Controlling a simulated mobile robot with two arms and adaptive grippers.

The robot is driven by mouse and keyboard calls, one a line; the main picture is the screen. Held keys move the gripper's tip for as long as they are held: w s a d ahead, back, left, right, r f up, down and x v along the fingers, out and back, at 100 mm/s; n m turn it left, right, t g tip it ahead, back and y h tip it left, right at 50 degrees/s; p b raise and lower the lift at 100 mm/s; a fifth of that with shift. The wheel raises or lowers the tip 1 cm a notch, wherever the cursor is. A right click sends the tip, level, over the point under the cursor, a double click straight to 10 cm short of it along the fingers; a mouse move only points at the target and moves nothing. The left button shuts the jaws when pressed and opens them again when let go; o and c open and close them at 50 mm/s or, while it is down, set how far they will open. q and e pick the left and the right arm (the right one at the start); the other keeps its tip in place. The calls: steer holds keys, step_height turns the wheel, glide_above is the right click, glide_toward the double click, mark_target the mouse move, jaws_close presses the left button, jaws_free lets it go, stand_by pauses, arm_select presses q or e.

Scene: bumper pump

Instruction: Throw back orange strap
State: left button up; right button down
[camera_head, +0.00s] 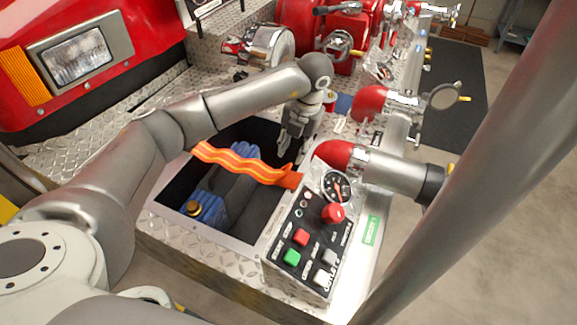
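The orange strap (240,163) with yellow stripes lies across the open bin (178,222) in the bumper, from its left edge to its right edge near the red pipe fitting. Under the strap, a blue hose (218,200) with a brass end lies in the bin beside dark folded hose. My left gripper (286,143) points down over the far right corner of the bin, behind the strap's right end and apart from it as far as I can see. Its fingers are small and dark, so their opening is unclear. My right gripper is not in view.
A control panel (310,245) with red, green and white buttons and a gauge stands right of the bin. A red and grey pipe (395,175) sticks out to the right. Red pump parts (325,35) stand behind. The truck's headlight (78,57) is at upper left.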

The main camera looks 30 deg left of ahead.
mark_target(287, 170)
arm_select(q)
steer(key=f, duration=0.2)
steer(key=a+f, duration=0.1)
steer(key=f, duration=0.2)
steer(key=f+p, duration=0.1)
steer(key=f, duration=0.1)
steer(key=shift+a+f, duration=0.25)
steer(key=shift+f, duration=0.15)
steer(key=shift+c, duration=0.3)
jaws_close()
